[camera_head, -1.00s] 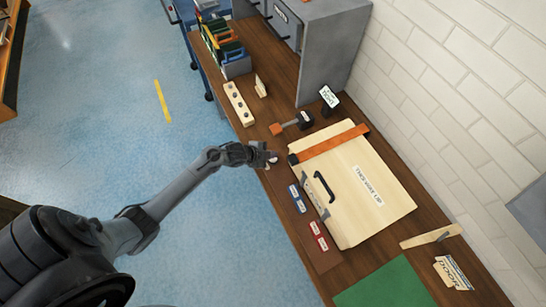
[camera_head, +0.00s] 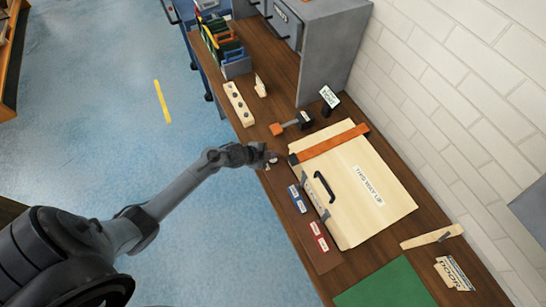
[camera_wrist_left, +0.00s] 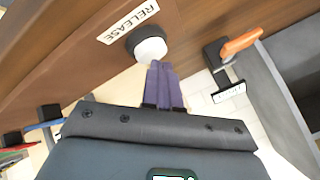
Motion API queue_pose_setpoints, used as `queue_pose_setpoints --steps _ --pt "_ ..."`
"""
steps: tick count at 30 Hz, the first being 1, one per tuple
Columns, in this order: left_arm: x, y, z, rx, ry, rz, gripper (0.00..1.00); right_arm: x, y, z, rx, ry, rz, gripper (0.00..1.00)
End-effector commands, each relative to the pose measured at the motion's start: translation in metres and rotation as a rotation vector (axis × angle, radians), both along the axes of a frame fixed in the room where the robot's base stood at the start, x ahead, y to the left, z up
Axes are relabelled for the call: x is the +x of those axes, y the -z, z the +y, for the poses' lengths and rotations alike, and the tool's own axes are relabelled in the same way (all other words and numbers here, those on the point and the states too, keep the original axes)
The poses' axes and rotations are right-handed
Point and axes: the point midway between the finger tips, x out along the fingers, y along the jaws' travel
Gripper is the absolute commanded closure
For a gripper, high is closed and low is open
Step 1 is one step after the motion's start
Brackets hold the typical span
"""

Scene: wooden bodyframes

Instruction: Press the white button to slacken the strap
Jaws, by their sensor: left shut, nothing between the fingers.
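The white button (camera_wrist_left: 150,48) sits in a dark round base beside a white RELEASE label (camera_wrist_left: 128,21) on brown wood in the left wrist view. In the head view it shows small (camera_head: 273,159) at the table's near edge. My left gripper (camera_head: 264,157) is shut and empty; its purple fingers (camera_wrist_left: 163,72) point at the button's lower edge in the wrist view. I cannot tell whether they touch it. The orange strap (camera_head: 335,142) lies across the pale wooden box (camera_head: 375,210) near its far end. My right gripper is not in view.
An orange-ended tool (camera_head: 291,124) and a small sign (camera_head: 329,97) stand beyond the box. A wooden block with holes (camera_head: 238,104) lies farther along the table edge. Blue and red labelled pieces (camera_head: 298,198) lie in front of the box. A grey cabinet (camera_head: 325,50) stands behind.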

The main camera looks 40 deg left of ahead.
Motion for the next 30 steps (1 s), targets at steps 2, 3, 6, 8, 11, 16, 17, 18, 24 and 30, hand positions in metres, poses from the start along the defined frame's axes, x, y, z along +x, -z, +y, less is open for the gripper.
queue_pose_setpoints --steps 2,3,6,8,11,16,17,18,24,30 --pt "0.0 0.002 0.0 0.0 0.0 0.0 1.0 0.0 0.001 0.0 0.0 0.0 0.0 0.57" --pt "0.0 0.002 0.0 0.0 0.0 0.0 1.0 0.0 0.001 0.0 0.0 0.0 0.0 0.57" --pt "0.0 0.003 0.0 0.0 0.0 0.0 1.0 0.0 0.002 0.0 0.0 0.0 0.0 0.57" --pt "0.0 0.004 0.0 0.001 -0.001 0.001 1.0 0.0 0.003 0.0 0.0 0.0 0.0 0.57" --pt "0.0 0.005 0.0 0.001 -0.001 0.001 1.0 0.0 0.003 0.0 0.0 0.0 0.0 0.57" --pt "0.0 0.006 0.0 0.0 0.0 0.001 1.0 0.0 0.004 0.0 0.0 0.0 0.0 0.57" --pt "0.0 0.006 0.0 0.001 -0.001 0.001 1.0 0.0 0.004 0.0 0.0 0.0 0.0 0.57" --pt "0.0 0.006 0.0 0.0 0.0 0.001 1.0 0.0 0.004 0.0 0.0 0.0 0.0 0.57" --pt "0.0 0.005 0.0 0.0 0.0 0.001 1.0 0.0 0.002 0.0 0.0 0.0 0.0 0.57" --pt "-0.001 -0.003 0.0 0.001 -0.001 0.002 1.0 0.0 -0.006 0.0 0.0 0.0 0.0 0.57"
